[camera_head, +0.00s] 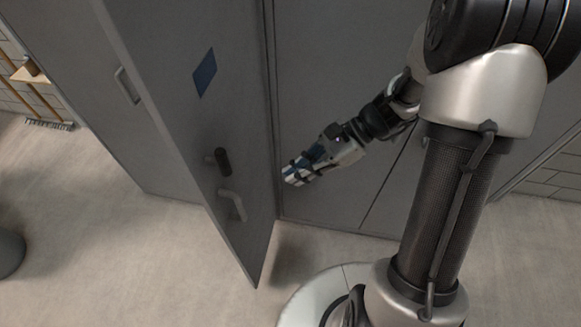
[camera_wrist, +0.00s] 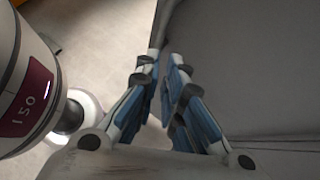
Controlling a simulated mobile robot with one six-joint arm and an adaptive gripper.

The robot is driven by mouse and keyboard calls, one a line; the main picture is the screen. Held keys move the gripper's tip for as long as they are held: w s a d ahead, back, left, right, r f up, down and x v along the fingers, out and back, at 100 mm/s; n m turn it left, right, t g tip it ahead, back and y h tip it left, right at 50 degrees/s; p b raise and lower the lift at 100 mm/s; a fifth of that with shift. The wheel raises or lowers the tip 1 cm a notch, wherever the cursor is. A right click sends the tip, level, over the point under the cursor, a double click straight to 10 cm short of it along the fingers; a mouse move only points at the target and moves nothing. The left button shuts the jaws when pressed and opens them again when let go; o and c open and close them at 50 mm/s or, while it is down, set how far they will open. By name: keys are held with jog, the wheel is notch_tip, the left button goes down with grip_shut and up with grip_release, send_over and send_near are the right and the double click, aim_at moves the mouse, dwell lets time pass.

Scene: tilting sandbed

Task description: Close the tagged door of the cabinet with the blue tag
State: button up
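The tagged door (camera_head: 190,120) of the grey cabinet stands open, swung out toward the head camera. The blue tag (camera_head: 204,72) is on its upper visible face, with a dark handle piece (camera_head: 222,161) and a pale curved handle (camera_head: 235,204) lower down. My gripper (camera_head: 290,177) is in front of the grey panels, just right of the door. Its blue-padded fingers (camera_wrist: 165,62) come nearly together at the tips, with nothing between them. A dark grey panel (camera_wrist: 245,65) fills the right of the wrist view. Contact with the door cannot be told.
Another grey cabinet front with a handle (camera_head: 127,86) is at the left. Grey panels (camera_head: 335,90) stand behind my arm. A broom (camera_head: 45,120) leans at the far left, and a dark round object (camera_head: 8,255) is at the left edge. The floor (camera_head: 115,250) before the door is clear.

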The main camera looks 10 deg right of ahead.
jog(key=b+x, duration=0.2)
jog(key=x, duration=0.5)
jog(key=shift+s+a+f, duration=0.1)
jog(key=shift+a+f, duration=0.15)
jog(key=shift+f, duration=0.05)
grip_shut()
jog(key=shift+s+a+r+b, duration=0.15)
jog(key=shift+a+r, duration=0.1)
jog(key=shift+a, duration=0.75)
jog(key=shift+a+r+b, duration=0.15)
jog(key=shift+a+r, duration=0.15)
jog(key=shift+a, duration=0.75)
